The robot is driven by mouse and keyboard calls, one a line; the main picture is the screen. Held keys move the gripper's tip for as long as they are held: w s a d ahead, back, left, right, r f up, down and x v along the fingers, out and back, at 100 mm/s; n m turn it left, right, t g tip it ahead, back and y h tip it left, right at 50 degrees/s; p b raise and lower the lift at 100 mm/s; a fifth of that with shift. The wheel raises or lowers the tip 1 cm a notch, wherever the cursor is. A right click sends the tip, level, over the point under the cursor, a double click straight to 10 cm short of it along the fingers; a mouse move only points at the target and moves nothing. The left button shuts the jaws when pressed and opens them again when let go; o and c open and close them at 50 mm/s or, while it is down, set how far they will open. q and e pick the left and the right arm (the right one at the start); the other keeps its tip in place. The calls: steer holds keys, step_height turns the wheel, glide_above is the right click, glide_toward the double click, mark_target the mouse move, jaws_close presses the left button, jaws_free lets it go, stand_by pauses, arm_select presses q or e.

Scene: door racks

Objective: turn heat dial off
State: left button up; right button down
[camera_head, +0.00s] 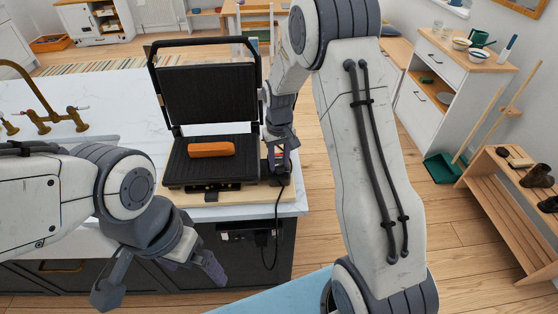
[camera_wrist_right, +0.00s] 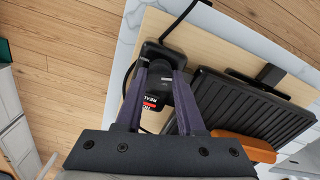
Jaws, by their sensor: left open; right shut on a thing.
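An open black contact grill (camera_head: 202,177) stands on a wooden board on the counter, its ribbed lid (camera_head: 207,92) raised. A long orange piece (camera_head: 211,149) lies on the lower plate; it also shows in the right wrist view (camera_wrist_right: 243,147). My right gripper (camera_head: 281,152) is at the grill's right side. In the right wrist view its fingers (camera_wrist_right: 161,76) are shut on the black heat dial (camera_wrist_right: 159,91), beside a red and white label (camera_wrist_right: 150,103). The dial's marking is mostly hidden. My left gripper (camera_head: 160,275) is open and empty, low in front of the counter.
A black cord (camera_head: 276,225) hangs from the grill's right side to a socket (camera_head: 245,237) on the counter front. A brass tap (camera_head: 43,115) stands at the left.

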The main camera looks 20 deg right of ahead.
steer(key=shift+w+r, duration=0.1)
steer(key=c, duration=0.5)
jaws_free()
steer(key=shift+r+b, duration=1.15)
steer(key=shift+r, duration=4.05)
